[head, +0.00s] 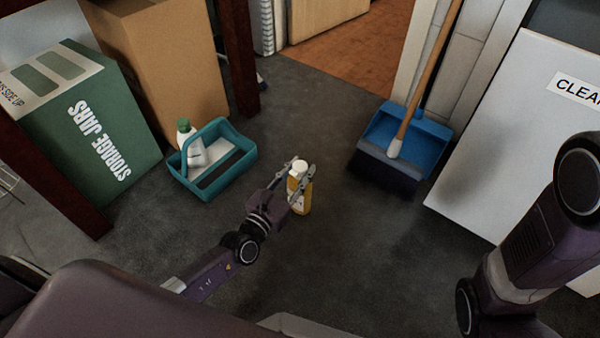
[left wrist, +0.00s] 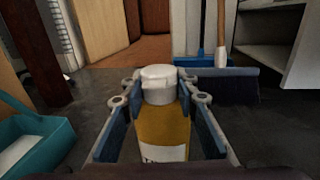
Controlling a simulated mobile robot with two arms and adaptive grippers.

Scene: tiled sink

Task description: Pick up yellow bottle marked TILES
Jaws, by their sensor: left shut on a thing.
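The yellow bottle (head: 300,199) with a white cap stands in the middle of the dark floor in the head view. In the left wrist view the bottle (left wrist: 163,128) is upright between the two finger pads, with part of a white label showing low down; its lettering is mostly hidden. My left gripper (head: 301,176) is shut on the bottle around its upper part. I cannot tell whether the bottle's base touches the floor. My right arm shows at the right of the head view, but its gripper is out of view.
A teal caddy (head: 234,176) holding a green-capped white bottle (head: 190,143) stands left of the gripper. A blue dustpan (head: 419,135) and broom (head: 394,150) are at the right. A green storage jars box (head: 95,125) and a white cabinet (head: 515,135) flank the open floor.

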